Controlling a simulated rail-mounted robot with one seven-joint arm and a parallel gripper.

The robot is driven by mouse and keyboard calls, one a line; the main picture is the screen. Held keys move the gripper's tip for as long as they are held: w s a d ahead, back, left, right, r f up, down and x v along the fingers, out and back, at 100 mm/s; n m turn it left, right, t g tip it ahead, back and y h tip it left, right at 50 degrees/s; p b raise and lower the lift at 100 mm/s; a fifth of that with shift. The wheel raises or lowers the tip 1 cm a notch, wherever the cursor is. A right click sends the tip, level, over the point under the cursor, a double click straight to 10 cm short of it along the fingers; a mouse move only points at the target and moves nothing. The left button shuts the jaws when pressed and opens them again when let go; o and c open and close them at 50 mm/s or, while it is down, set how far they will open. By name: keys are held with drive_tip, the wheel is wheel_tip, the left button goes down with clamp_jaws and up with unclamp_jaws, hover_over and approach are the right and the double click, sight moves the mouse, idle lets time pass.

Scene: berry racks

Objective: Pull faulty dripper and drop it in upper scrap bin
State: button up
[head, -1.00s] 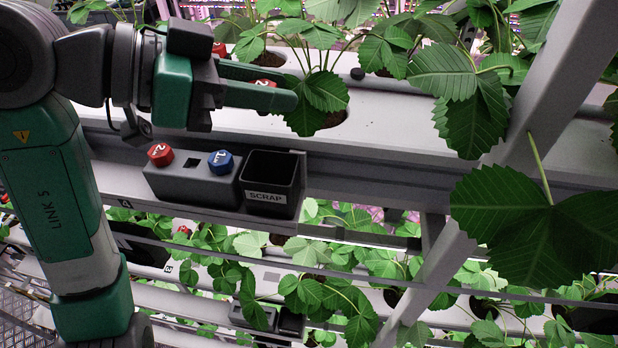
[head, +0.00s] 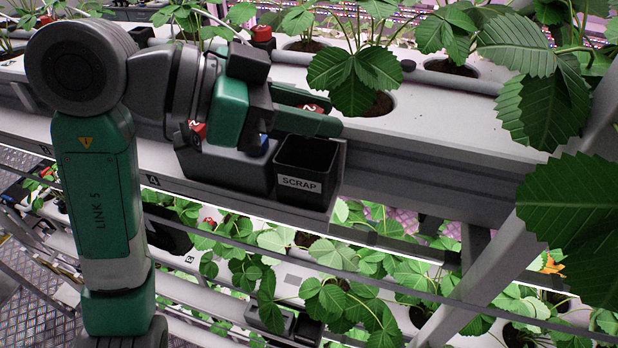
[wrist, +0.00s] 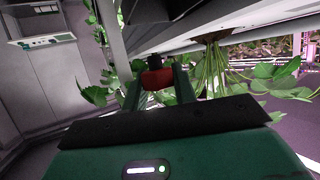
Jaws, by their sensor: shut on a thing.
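My gripper (head: 315,115) is shut on a red-capped dripper (head: 313,108), marked with a white 2. In the head view they show just above and behind the upper scrap bin, and the lower finger overlaps its back rim. The wrist view shows the red cap (wrist: 157,79) between my two fingers, with a dark part above it. The upper scrap bin (head: 296,184) is a dark, open box labelled SCRAP on the rail front; its visible interior looks empty. How high the dripper is over the bin is hard to tell.
A grey holder (head: 225,170) left of the bin has a red cap (head: 198,130) and a blue cap (head: 265,145), partly hidden by my gripper. Another red-capped dripper (head: 261,34) stands on the white gutter (head: 430,110). Strawberry leaves (head: 355,75) hang close behind my fingers. A lower bin (head: 308,330) is below.

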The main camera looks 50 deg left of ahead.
drive_tip(key=o, duration=1)
drive_tip(key=b+v, duration=0.1)
drive_tip(key=v, duration=0.6)
drive_tip(key=shift+s+a+r+b, duration=0.1)
drive_tip(key=shift+s+r+b, duration=0.05)
drive_tip(key=shift+s+b, duration=0.25)
drive_tip(key=shift+w, duration=0.1)
drive_tip(key=w+d+r+n+t+y+p, duration=0.25)
drive_tip(key=w+d+t, duration=0.35)
drive_tip(key=w+d, duration=0.85)
drive_tip(key=s+d+r+n+t+y, duration=0.1)
drive_tip(key=s+d+t, duration=0.1)
drive_tip(key=d, duration=0.3)
drive_tip(key=s+d+r+n+t+y, duration=0.1)
drive_tip(key=s+d+r+t+y, duration=0.1)
drive_tip(key=d, duration=0.3)
drive_tip(key=s+d+r+n+t+y+p, duration=0.1)
drive_tip(key=s+d+t, duration=0.2)
drive_tip(key=s+d, duration=0.1)
drive_tip(key=shift+d+r+y, duration=0.2)
drive_tip(key=shift+d+y, duration=0.05)
drive_tip(key=shift+d, duration=0.3)
